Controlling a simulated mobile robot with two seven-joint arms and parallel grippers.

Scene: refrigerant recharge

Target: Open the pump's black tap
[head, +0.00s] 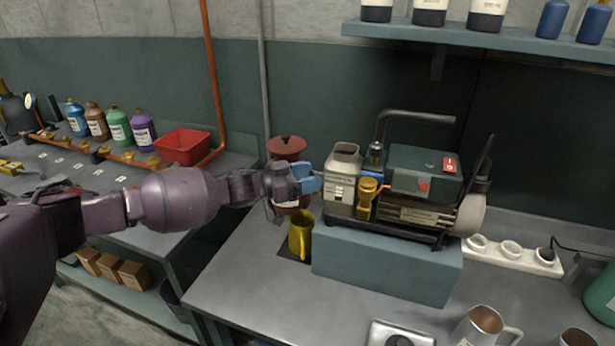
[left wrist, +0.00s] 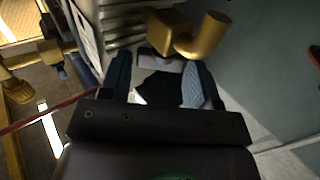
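The pump (head: 425,172), with a green body and a red switch, stands on a grey-blue block. Its cream, labelled left end (head: 341,180) is beside my left gripper (head: 312,180). In the left wrist view, a brass elbow (left wrist: 205,38) and brass block lie just beyond the fingertips. A black piece, apparently the tap (left wrist: 158,84), is between the fingers of my left gripper (left wrist: 157,86). The fingers are apart, with a gap visible around it. In the head view the tap is hidden by my gripper. My right gripper is not in view.
A yellow jug (head: 300,236) stands below my left gripper, close to the block (head: 385,268). A dark red canister (head: 286,148) is behind the gripper. Metal mugs (head: 480,327) stand at the front right. The bench (head: 245,285) is clear at the front left.

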